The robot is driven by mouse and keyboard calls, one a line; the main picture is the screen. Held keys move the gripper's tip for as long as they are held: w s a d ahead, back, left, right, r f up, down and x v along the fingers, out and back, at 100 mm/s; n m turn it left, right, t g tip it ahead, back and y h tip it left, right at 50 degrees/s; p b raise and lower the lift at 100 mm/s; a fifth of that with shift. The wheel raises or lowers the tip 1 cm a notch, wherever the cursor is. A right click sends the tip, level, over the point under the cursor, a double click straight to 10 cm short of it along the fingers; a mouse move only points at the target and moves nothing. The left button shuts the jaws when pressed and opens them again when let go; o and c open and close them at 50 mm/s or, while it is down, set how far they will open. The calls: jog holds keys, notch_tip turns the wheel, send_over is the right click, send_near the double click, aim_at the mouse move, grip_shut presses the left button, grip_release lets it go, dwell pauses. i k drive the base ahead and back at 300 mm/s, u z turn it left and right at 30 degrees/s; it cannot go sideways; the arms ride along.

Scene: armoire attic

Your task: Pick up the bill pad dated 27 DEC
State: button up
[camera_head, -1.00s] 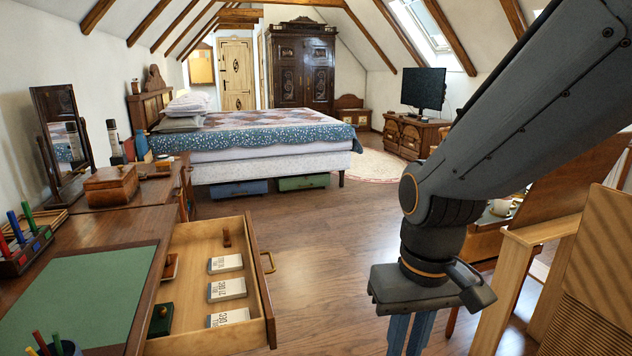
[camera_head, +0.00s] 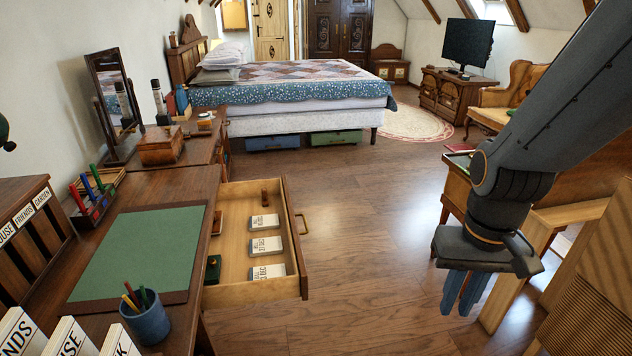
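Three white bill pads lie in a row in the open wooden drawer (camera_head: 293,240): a far pad (camera_head: 264,222), a middle pad (camera_head: 266,246) and a near pad (camera_head: 268,272). Each has a grey edge and a printed date. The print is small; the middle one seems to read 21 or 27 DEC, and I cannot be sure of the others. My gripper (camera_head: 463,294) hangs with its blue fingers pointing down, right of the drawer and well apart from it. A gap shows between the fingers, and they hold nothing.
The drawer also holds small dark items, including a green one (camera_head: 213,268). The desk (camera_head: 190,195) carries a green mat (camera_head: 140,250), a pen cup (camera_head: 146,318) and a pen rack (camera_head: 92,200). A wooden chair-like piece (camera_head: 545,225) stands right. Floor between is clear.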

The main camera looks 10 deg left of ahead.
aim_at(270, 245)
jog(key=z, duration=0.4)
jog(key=i, duration=1.3)
jog(key=u, duration=2)
